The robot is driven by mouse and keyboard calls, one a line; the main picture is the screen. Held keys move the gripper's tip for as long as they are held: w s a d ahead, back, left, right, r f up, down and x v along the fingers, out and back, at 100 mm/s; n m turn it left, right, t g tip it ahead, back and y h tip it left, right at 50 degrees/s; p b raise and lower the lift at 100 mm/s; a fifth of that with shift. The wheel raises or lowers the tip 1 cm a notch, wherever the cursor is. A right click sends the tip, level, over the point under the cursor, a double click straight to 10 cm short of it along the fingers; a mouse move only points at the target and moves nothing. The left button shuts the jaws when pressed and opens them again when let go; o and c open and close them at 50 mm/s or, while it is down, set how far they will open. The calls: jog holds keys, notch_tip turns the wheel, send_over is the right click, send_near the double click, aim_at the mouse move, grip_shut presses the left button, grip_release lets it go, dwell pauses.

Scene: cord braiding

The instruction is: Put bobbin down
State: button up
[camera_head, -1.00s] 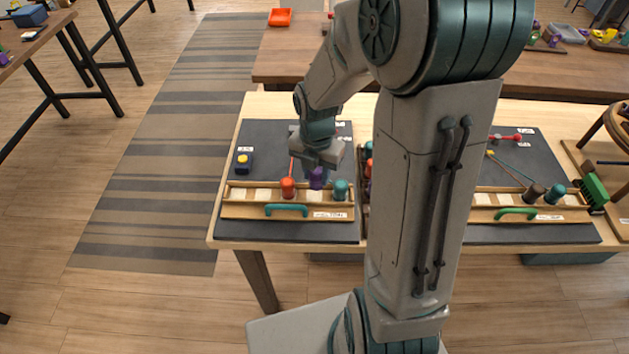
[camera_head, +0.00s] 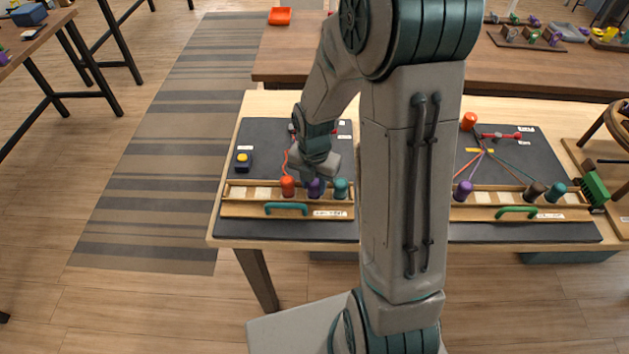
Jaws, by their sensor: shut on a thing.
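My gripper (camera_head: 314,180) is over the left wooden rack (camera_head: 240,211), its fingers pointing down and shut on a purple bobbin (camera_head: 315,188). The purple bobbin is at the rack's row, between a red-orange bobbin (camera_head: 288,187) on its left and a teal bobbin (camera_head: 341,189) on its right. It looks upright. I cannot tell whether its base touches the rack, and its top is partly hidden by the fingers. A red cord (camera_head: 288,160) runs up from the red-orange bobbin towards the back.
The rack has a teal handle (camera_head: 286,209) in front. My arm hides the table's middle. A second rack at right holds purple (camera_head: 462,193), brown and teal bobbins; a green block (camera_head: 594,187) is beside it.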

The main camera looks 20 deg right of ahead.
jog(key=o, duration=1)
jog(key=shift+r, duration=0.1)
notch_tip(320, 180, up, 12)
jog(key=p, duration=0.1)
jog(key=s+r+m+t, duration=0.1)
jog(key=s+m, duration=0.3)
jog(key=m, duration=0.5)
jog(key=s+r+m+t, duration=0.1)
jog(key=s+r+m, duration=0.3)
jog(key=m, duration=0.5)
jog(key=s+r+m+t, duration=0.1)
jog(key=s+r+m, duration=0.1)
jog(key=s+m, duration=0.4)
jog(key=shift+s+r+m, duration=0.1)
jog(key=shift+m, duration=0.85)
jog(key=shift+s+r+m, duration=0.1)
jog(key=shift+m, duration=0.85)
